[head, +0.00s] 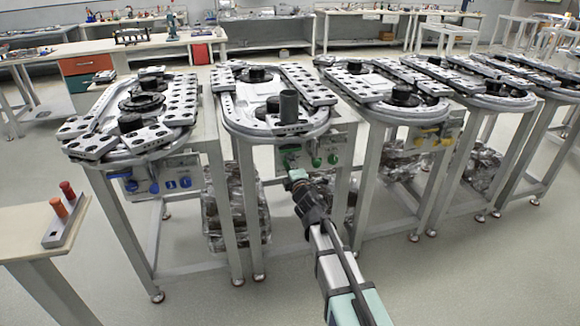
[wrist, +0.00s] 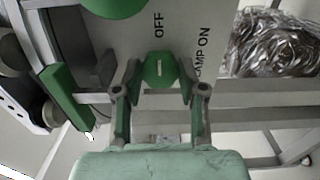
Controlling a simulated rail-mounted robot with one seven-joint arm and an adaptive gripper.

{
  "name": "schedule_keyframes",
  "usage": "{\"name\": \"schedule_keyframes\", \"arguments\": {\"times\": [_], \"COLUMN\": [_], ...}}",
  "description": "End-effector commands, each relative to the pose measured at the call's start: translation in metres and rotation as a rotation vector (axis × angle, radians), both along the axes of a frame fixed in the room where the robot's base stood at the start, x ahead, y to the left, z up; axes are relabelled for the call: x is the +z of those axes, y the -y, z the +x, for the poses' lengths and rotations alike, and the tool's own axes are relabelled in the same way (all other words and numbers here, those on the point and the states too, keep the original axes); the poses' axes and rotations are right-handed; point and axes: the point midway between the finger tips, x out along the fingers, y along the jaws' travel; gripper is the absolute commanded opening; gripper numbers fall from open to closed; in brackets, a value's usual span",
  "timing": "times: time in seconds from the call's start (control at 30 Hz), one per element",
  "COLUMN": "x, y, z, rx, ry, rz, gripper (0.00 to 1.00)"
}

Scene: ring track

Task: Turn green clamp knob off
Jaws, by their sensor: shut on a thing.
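The green clamp knob (wrist: 160,70) is a small faceted knob on a grey panel in the wrist view, with a short white mark on its face. The panel reads "OFF" and "CLAMP ON" close to it. My gripper (wrist: 161,84) is shut on the green clamp knob, one finger on each side. In the head view my gripper (head: 297,178) is at the lower left of the green-knob panel (head: 310,156) under the second station. There the gripped knob is mostly hidden by the gripper, and its exact turn is too small to read.
Other green knobs (head: 333,158) sit on the same panel. A green handle (wrist: 64,95) and a larger green knob (wrist: 115,4) lie close to my fingers. Table legs (head: 244,205) and wrapped bundles (head: 236,210) stand below. The floor in front is clear.

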Motion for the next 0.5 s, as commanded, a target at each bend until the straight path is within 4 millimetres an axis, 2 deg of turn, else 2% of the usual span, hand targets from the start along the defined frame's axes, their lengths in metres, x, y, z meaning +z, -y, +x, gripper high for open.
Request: {"name": "schedule_keyframes", "arguments": {"times": [0.17,0.2,0.23,0.27,0.5], "x": [0.0016,0.0016,0.0016,0.0015,0.0006], "y": [-0.0007,-0.0008,-0.0007,-0.0007,-0.0003], "z": [0.0018,0.0017,0.0016,0.0016,0.0007], "rx": [0.001,0.002,0.002,0.001,0.001], "ry": [0.003,0.003,0.003,0.003,0.001], "rz": [-0.001,-0.001,-0.001,-0.001,0.0], "gripper": [0.06,0.51,0.62,0.66,0.66]}}
